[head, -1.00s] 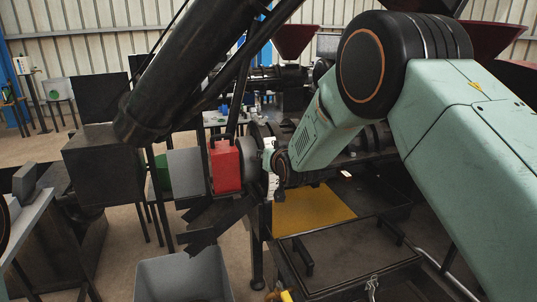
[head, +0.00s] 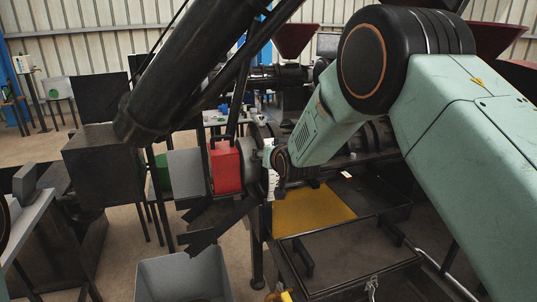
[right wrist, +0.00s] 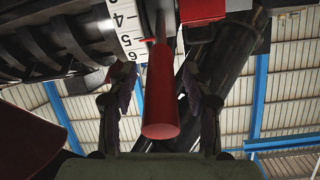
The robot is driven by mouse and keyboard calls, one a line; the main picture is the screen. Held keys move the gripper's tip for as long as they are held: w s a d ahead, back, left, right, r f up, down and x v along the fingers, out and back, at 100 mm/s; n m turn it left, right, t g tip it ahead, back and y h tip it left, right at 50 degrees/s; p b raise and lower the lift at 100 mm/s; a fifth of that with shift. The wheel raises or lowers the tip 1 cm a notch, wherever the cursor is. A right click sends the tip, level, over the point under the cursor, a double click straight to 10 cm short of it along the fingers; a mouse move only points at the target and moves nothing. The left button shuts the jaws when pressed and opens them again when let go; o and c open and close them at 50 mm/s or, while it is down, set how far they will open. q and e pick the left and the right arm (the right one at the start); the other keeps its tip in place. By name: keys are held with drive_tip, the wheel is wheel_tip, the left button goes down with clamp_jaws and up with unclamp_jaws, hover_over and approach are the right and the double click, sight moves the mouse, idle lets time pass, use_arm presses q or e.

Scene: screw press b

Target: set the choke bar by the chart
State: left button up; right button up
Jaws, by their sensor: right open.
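The choke bar, a red round handle (right wrist: 161,95), shows in the right wrist view with its flat end toward the camera. A white scale ring (right wrist: 125,35) with black numbers 4, 5 and 6 is beside its far end, and a thin red pointer is near the 5. My right gripper (right wrist: 158,108) is open, with one finger on each side of the bar and a visible gap at both sides. In the head view the white scale (head: 271,180) is a narrow strip beside my right wrist; the bar cannot be made out there. My left gripper is out of view. No chart can be made out.
A red box (head: 226,166) with a black handle sits on the press left of the scale. A grey bin (head: 184,275) stands below. A yellow plate (head: 310,210) and a dark framed tray (head: 350,258) lie under my right arm. A large black tube (head: 190,70) slants across the upper left.

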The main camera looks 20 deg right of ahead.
drive_tip(key=v, duration=1.2)
idle(0.4)
drive_tip(key=s+f+n+g+b, duration=0.1)
drive_tip(key=s+f+g+b, duration=0.15)
drive_tip(key=s+f, duration=0.65)
drive_tip(key=s+f+g+b, duration=0.25)
drive_tip(key=s+f, duration=0.25)
drive_tip(key=f, duration=0.8)
drive_tip(key=s+f+n+g+b, duration=0.1)
drive_tip(key=s+f+g+b, duration=0.15)
drive_tip(key=s+f, duration=0.6)
drive_tip(key=s+f+g+b, duration=0.6)
drive_tip(key=s+f+b, duration=0.4)
drive_tip(key=s+f, duration=1.3)
drive_tip(key=shift+d, duration=0.4)
drive_tip(key=shift+w+g, duration=0.1)
drive_tip(key=shift+g, duration=0.15)
